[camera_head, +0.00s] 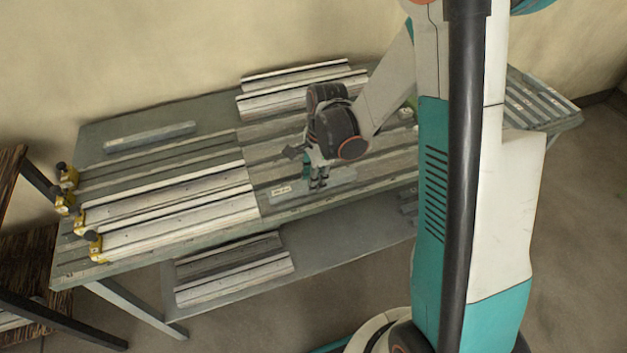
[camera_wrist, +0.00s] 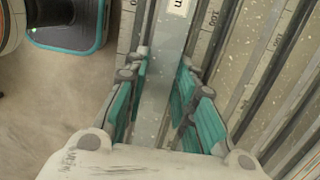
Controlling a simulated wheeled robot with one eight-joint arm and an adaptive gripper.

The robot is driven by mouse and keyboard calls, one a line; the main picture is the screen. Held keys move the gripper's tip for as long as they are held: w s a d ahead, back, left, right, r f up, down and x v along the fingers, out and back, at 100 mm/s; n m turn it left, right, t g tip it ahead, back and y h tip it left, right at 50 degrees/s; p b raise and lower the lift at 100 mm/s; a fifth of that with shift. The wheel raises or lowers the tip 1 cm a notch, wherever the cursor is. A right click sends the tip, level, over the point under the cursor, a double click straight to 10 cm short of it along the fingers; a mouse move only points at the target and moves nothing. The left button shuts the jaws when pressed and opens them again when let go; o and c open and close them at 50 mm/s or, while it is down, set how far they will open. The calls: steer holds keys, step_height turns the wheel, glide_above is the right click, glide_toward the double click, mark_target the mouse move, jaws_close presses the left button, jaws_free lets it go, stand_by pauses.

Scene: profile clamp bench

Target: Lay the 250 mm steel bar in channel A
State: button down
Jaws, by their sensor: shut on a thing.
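My gripper (camera_head: 317,183) is over the front part of the bench, right of the pale profiles. Its teal fingers (camera_wrist: 164,95) are shut on a grey flat steel bar (camera_head: 341,180), which also shows between them in the wrist view (camera_wrist: 167,48). The bar has a white label, cut off in the wrist view and too small to read in the head view. I cannot tell its length, or whether it touches the surface below. Long parallel channels (camera_head: 345,152) run along the bench beside the bar. I cannot tell which is channel A.
Pale profiles (camera_head: 170,229) lie on the bench's left half. Yellow clamps (camera_head: 96,249) stand at its left end. Another grey bar (camera_head: 150,137) lies at the back left. More profiles (camera_head: 300,78) lie at the back edge, and others (camera_head: 235,277) on the lower shelf.

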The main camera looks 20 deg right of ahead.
steer(key=shift+r, duration=0.1)
steer(key=shift+f+b, duration=0.3)
steer(key=shift+f, duration=0.05)
steer(key=c, duration=1.3)
jaws_free()
